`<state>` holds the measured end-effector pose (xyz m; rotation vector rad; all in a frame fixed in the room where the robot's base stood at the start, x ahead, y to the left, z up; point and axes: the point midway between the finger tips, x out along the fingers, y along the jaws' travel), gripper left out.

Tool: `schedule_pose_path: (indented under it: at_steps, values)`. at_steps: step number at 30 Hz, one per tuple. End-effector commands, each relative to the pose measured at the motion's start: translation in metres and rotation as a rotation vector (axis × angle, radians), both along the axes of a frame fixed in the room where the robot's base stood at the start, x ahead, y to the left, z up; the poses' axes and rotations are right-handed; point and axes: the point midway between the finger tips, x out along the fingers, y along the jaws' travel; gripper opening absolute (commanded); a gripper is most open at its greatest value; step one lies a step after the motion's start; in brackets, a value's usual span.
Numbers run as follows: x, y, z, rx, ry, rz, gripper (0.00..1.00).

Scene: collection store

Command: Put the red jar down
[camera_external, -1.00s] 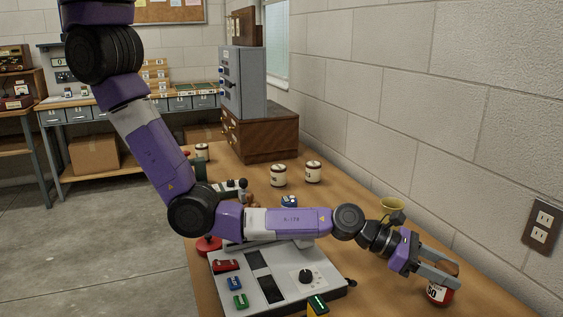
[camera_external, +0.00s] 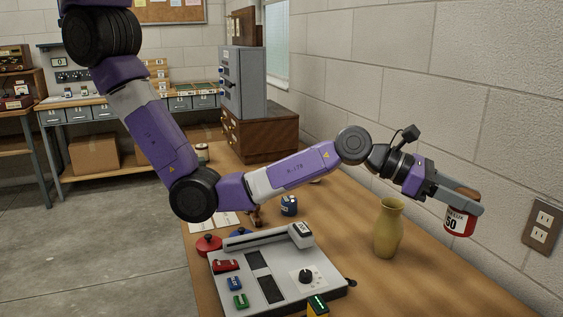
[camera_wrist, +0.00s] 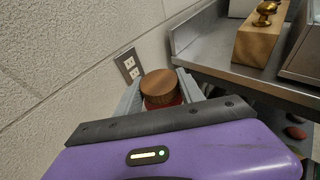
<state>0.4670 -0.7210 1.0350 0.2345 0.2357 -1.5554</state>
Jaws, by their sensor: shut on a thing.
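The red jar (camera_external: 459,220) has a white label and a brown lid. My gripper (camera_external: 466,200) is shut on it and holds it up in the air near the right wall, above the table's right side. In the wrist view the jar's brown lid (camera_wrist: 160,84) shows between the two fingers of my gripper (camera_wrist: 160,92), with a little red below it. The label is partly covered by a finger in the external view.
A tan vase (camera_external: 388,232) stands on the wooden table (camera_external: 350,205) left of the jar. A grey device (camera_external: 325,268) with a black knob stands at the front. A blue jar (camera_external: 289,205) stands farther back. An outlet (camera_external: 541,224) is on the wall. Bare tabletop lies around the vase.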

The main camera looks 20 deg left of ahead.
Motion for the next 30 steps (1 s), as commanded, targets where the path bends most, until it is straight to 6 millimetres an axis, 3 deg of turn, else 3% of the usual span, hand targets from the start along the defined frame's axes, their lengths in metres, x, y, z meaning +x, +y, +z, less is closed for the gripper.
schedule_pose_path:
  at_steps: [5,8,15,21,27,30]
  values:
    - [0.024,0.017,-0.002,0.003,0.000,0.072,0.00]
    - [0.055,0.040,-0.006,0.003,-0.002,0.161,0.00]
    - [0.141,0.117,-0.018,0.003,-0.003,0.400,0.00]
    - [0.204,0.184,-0.015,0.000,-0.004,0.572,0.00]
    - [0.254,0.245,-0.005,0.000,-0.004,0.706,0.00]
    - [0.269,0.265,0.000,0.000,-0.004,0.747,0.00]
